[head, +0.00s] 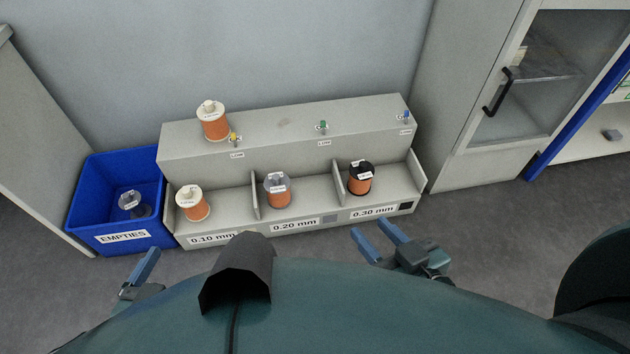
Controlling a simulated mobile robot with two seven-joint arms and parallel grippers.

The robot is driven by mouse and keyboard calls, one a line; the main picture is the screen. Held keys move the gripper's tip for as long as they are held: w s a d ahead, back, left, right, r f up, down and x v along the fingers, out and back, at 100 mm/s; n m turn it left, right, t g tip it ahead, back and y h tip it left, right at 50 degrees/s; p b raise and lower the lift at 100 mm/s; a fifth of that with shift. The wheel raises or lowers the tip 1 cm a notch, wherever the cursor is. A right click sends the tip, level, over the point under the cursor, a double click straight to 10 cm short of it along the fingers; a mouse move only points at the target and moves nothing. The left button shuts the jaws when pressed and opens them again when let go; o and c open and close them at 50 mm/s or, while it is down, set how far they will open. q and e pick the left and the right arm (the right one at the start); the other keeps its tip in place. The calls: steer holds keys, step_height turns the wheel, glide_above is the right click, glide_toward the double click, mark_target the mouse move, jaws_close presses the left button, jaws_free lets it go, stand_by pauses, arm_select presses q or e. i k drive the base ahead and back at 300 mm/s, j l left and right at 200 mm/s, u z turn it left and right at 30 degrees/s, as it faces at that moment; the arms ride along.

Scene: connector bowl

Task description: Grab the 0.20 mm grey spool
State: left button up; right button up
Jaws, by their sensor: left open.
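The grey spool (278,188), with grey flanges, orange winding and a white label on top, stands upright in the middle compartment of the grey rack (285,125). A "0.20 mm" label (294,225) is on the front edge below it. My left gripper (149,262) is open at the lower left, in front of the blue bin and well away from the spool. It is seen nearly edge-on, so little of its jaw gap shows. My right gripper (368,226) has its two blue fingers apart, with nothing between them, in front of the 0.30 mm compartment.
White-flanged spools stand in the 0.10 mm compartment (192,204) and on the rack top (212,122). A black-flanged spool (360,178) stands at 0.30 mm. The blue EMPTIES bin (88,205) holds a grey spool (131,205). Low dividers flank the middle compartment. A cabinet (470,165) stands right.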

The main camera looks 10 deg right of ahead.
mark_target(277, 184)
steer(key=i+l, duration=0.15)
steer(key=l, duration=0.15)
steer(key=i+l, duration=0.15)
steer(key=l, duration=0.2)
steer(key=i+l+u, duration=0.1)
steer(key=i+l, duration=0.2)
steer(key=l, duration=0.35)
steer(key=i+l, duration=0.15)
steer(key=i, duration=0.2)
steer(key=i+l, duration=0.1)
steer(key=i, duration=0.2)
